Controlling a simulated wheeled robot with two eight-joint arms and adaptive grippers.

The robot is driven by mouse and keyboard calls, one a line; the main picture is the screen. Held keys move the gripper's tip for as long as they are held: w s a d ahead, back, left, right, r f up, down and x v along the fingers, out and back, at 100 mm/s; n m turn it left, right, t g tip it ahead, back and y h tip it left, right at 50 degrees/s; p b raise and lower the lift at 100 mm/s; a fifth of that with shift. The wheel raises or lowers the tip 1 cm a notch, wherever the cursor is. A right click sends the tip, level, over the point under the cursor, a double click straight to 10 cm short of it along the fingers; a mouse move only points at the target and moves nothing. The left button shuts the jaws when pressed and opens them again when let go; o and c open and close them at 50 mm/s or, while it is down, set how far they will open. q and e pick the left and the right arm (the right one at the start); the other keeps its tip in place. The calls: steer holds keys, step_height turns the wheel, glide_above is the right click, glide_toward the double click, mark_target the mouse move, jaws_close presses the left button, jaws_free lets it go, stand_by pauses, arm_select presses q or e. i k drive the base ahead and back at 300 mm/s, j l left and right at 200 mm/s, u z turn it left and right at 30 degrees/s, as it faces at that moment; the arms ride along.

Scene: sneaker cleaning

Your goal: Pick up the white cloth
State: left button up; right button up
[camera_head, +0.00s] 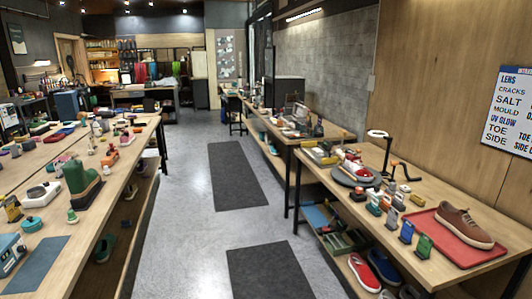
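I cannot make out a white cloth for certain in the head view. A red and white sneaker (356,170) sits on a round dark stand (343,182) on the right workbench. A small white patch shows just behind this sneaker, too small to identify. A white block-like item (41,194) lies on the left table, and I cannot tell what it is. Neither of my grippers shows in this view.
The right workbench (415,183) also holds a red tray (478,250) with a brown sneaker (463,227) and several small bottles. Shoes stand on its lower shelf. The left table (105,189) is cluttered. The aisle floor with dark mats (236,175) is clear.

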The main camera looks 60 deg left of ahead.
mark_target(318, 152)
steer(key=u, duration=1.55)
steer(key=i, duration=0.15)
steer(key=i+j+u, duration=0.1)
steer(key=i+u, duration=0.3)
steer(key=i, duration=1.8)
steer(key=i+j+z, duration=0.1)
steer(key=i+z, duration=0.2)
steer(key=i, duration=0.25)
steer(key=i+j+z, duration=0.2)
steer(key=i+z, duration=0.15)
steer(key=i, duration=0.15)
steer(key=i+j+z, duration=0.3)
steer(key=i, duration=0.2)
